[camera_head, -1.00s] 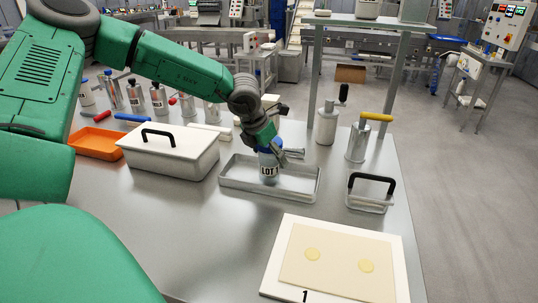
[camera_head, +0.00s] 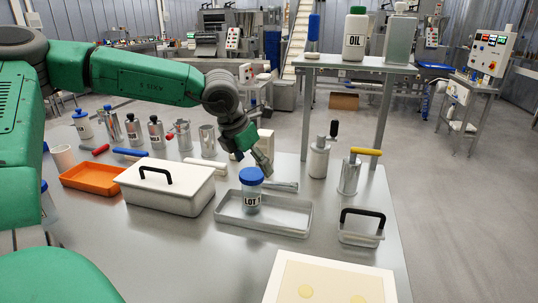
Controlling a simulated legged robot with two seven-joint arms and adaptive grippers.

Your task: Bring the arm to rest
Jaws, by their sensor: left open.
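My left arm reaches in from the left, and its left gripper (camera_head: 262,162) is raised just above and behind the blue-lidded jar. The jar (camera_head: 252,196), labelled LOT 1, stands upright in the shallow metal tray (camera_head: 283,229), near its left end. The gripper is open and apart from the jar, with nothing seen between its fingers. My right gripper is not in view.
A white lidded box (camera_head: 165,190) and an orange tray (camera_head: 92,179) stand to the left. Steel canisters line the back left. A shelf (camera_head: 352,64) bears an oil bottle (camera_head: 355,35). A handled container (camera_head: 361,228) and a pasta board (camera_head: 330,285) are at the right.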

